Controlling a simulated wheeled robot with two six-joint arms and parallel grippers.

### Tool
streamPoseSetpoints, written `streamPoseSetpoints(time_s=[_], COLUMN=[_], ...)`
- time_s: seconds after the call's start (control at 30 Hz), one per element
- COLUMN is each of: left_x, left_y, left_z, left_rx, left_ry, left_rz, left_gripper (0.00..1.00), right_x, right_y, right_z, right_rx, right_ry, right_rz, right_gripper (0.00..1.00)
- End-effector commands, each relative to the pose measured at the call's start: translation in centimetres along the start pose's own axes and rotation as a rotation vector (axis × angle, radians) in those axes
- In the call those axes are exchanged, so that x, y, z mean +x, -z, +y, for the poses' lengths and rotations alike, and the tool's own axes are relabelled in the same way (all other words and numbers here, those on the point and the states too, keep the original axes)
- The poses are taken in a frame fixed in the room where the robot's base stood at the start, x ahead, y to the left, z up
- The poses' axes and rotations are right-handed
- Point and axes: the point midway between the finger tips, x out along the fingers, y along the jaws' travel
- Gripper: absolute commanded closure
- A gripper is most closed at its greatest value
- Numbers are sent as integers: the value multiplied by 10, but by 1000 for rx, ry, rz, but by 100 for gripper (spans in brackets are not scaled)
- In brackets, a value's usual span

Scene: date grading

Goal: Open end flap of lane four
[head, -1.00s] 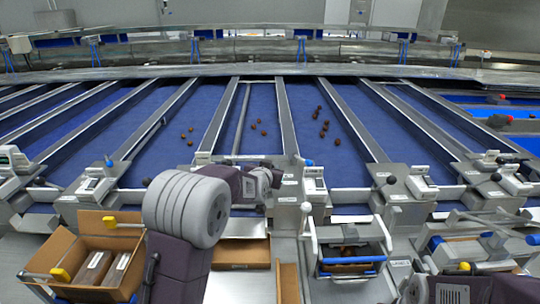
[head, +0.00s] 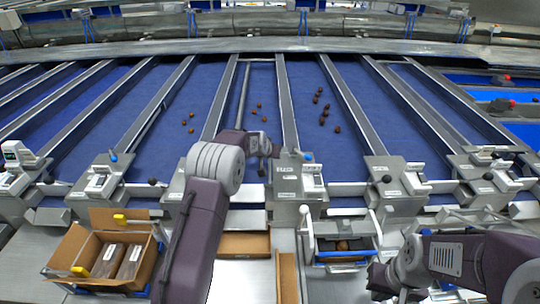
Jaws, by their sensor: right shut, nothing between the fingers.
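Several blue lanes run away from me, parted by metal rails. A lane with dark dates (head: 323,111) lies right of the middle, and one with lighter dates (head: 257,110) lies left of it. Metal end units with levers and knobs stand at the near ends, such as one right of centre (head: 396,178) and one at centre (head: 298,178). I cannot read which is lane four, and no flap clearly shows open. My right gripper (head: 378,281) is shut and empty at the lower right, right of and below a blue-rimmed bin. My left arm reaches toward the centre end unit; its fingers are hidden.
The blue-rimmed bin (head: 346,255) holds a few dates below the centre-right lane. An open cardboard box (head: 90,268) with packs stands at lower left. Cardboard trays (head: 243,244) lie between. Upright handles and black knobs crowd the near edge.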

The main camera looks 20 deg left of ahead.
Motion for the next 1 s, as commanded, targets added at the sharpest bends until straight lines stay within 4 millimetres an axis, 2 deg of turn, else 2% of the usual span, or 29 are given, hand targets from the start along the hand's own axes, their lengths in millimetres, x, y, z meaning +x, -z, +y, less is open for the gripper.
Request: streamPoseSetpoints(time_s=[0.67, 0.7, 0.77, 1.0], left_x=[4, 4, 4, 3], left_y=[-6, -6, -6, -4], left_z=[0, 0, 0, 0], left_rx=[0, 1, 0, 0], left_ry=[0, 0, 0, -1], left_rz=[-6, -6, -6, -4], left_gripper=[100, 67, 50, 48], right_x=[6, 6, 6, 6], right_y=[-1, -1, -1, -1], right_z=[0, 0, 0, 0], right_rx=[0, 0, 0, 0], right_ry=[0, 0, 0, 0], right_rz=[0, 0, 0, 0], right_gripper=[100, 100, 100, 100])
